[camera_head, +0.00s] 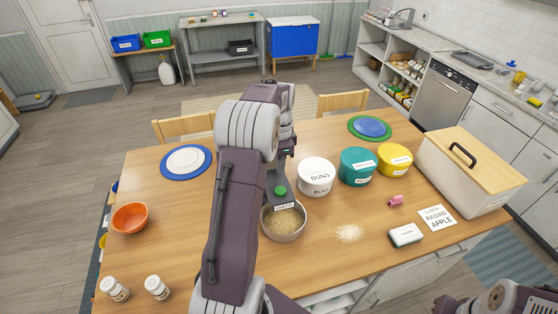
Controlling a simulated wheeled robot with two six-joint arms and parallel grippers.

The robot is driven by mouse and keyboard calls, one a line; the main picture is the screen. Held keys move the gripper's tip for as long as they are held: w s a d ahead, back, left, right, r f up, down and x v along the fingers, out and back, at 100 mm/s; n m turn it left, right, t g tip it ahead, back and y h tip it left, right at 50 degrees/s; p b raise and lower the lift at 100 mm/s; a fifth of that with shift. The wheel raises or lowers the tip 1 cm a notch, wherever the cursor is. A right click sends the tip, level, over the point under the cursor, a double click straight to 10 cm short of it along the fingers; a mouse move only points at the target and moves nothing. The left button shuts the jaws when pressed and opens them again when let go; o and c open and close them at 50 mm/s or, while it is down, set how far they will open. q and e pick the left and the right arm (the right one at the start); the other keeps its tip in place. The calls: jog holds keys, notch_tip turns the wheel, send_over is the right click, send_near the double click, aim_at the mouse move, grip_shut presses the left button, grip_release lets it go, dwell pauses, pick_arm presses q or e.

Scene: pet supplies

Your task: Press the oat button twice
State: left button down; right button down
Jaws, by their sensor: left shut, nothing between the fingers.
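The oat dispenser (276,199) is a dark grey unit with a round green button (280,190) on top and a label on its front. It stands near the middle of the wooden table. A metal bowl (284,233) with oat flakes sits under its front. My left gripper (284,160) is shut and empty, just behind and above the green button in the picture. My arm hides part of the dispenser, and I cannot tell whether the fingertips touch the button. Part of my right arm shows at the bottom right corner; its gripper's jaws cannot be made out.
A white tub (316,181), a teal tub (356,172) and a yellow tub (394,166) stand right of the dispenser. Spilled flakes (348,233) and a sponge-like block (405,235) lie in front. An orange bowl (130,218) and two jars are left. A bread box (462,184) stands right.

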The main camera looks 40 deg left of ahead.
pick_arm(q)
notch_tip(320, 180, up, 3)
jog(key=shift+w+f, duration=0.1)
jog(key=shift+w, duration=0.05)
pick_arm(e)
jog(key=shift+w+f, duration=0.15)
jog(key=shift+f, duration=0.05)
pick_arm(q)
jog(key=shift+w+d, duration=0.1)
pick_arm(e)
jog(key=shift+w+d, duration=0.1)
dwell(0.4)
dwell(0.5)
